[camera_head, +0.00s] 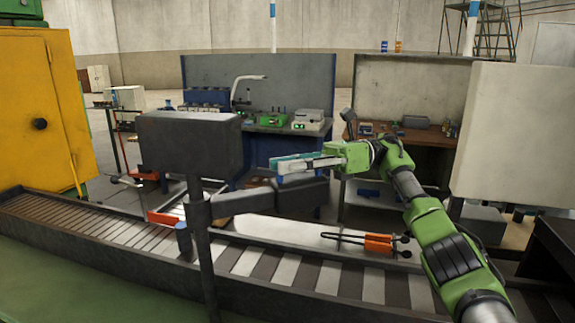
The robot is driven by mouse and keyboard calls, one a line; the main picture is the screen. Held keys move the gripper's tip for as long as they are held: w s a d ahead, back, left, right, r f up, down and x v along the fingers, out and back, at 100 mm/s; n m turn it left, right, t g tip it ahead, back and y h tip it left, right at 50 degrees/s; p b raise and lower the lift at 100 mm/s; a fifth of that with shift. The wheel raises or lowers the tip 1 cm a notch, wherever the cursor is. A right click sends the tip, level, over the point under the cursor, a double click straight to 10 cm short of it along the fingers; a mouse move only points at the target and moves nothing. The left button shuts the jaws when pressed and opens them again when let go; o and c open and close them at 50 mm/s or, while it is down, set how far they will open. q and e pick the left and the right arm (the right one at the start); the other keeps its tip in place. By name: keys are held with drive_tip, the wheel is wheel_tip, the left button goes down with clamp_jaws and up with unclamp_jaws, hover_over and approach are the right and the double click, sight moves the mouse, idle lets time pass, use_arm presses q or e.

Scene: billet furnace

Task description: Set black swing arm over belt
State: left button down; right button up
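The black swing arm (262,198) sticks out to the right from a dark upright post (203,245). In the picture it lies across the far side of the belt, but its exact position above the belt is hard to tell. The slatted belt (289,271) runs from the left to the lower right. My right gripper (276,166) points left just above the swing arm's outer end in the picture. Its teal and pale fingers lie close together in this view; the gap and any contact with the arm cannot be told. My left gripper is not in view.
A dark box (190,143) stands at the post and hides part of the background. Orange-handled tongs (379,246) lie beyond the belt. A yellow cabinet (40,105) stands left; workbenches stand behind. A pale panel (515,135) is at right.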

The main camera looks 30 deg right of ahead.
wheel_tip(320, 180, up, 10)
idle(0.5)
